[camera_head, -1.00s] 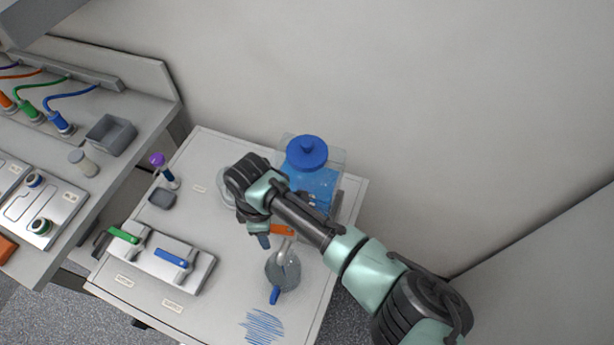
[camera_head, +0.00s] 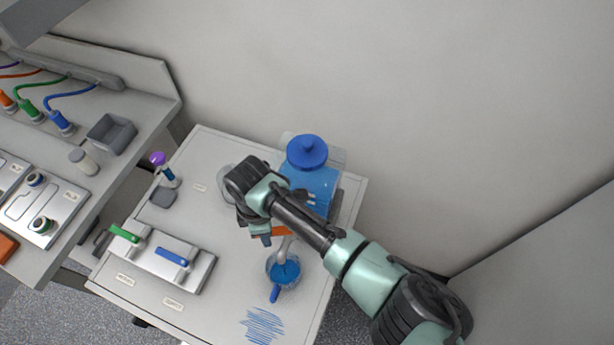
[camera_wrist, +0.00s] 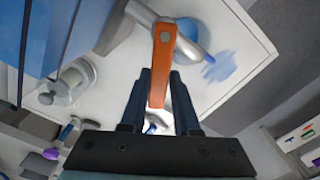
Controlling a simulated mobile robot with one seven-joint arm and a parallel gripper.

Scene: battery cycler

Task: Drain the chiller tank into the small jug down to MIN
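The chiller tank (camera_head: 322,180) is clear with a blue lid and blue liquid, at the back of the small table; my arm hides part of it, and I cannot read a MIN mark. Its orange tap handle (camera_head: 282,231) also shows in the wrist view (camera_wrist: 165,60). My gripper (camera_wrist: 161,75) has a finger on each side of this handle and appears shut on it. The small jug (camera_head: 284,272), clear with a blue handle, stands below the tap spout and holds blue liquid. In the wrist view, the tap hides part of the jug.
Blue scribbled marks (camera_head: 263,325) lie on the table in front of the jug. A panel (camera_head: 170,258) with green and blue levers is at the left. A purple-topped item (camera_head: 163,168) stands near a grey cup (camera_head: 163,197). A wall closes the back.

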